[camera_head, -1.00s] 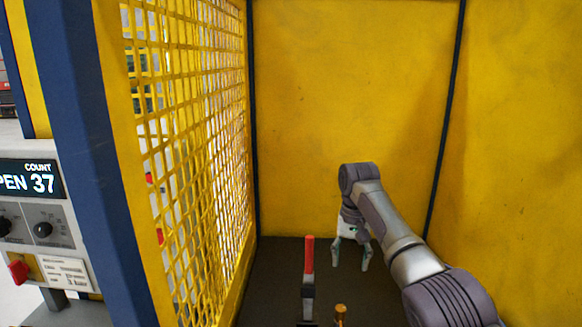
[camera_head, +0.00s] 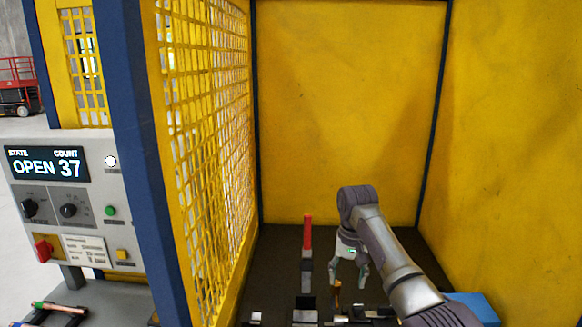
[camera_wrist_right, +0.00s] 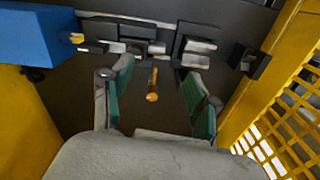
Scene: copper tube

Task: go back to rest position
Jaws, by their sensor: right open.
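My right gripper (camera_head: 349,284) is open inside the yellow-walled enclosure, pointing down. In the right wrist view its two green-padded fingers (camera_wrist_right: 153,72) are apart, with a small copper-coloured upright piece (camera_wrist_right: 152,84) seen between them. That copper piece (camera_head: 337,292) also shows in the head view, just left of the fingers. Nothing is held, and I cannot tell whether the fingers touch it. My left gripper is not in view.
A red-topped post (camera_head: 307,235) stands left of the gripper. Dark and metal fixtures (camera_head: 305,314) lie nearer, and a blue block (camera_head: 472,306) is at right. A yellow mesh wall (camera_head: 205,130) is left; beyond it a control panel (camera_head: 65,200) reads OPEN 37.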

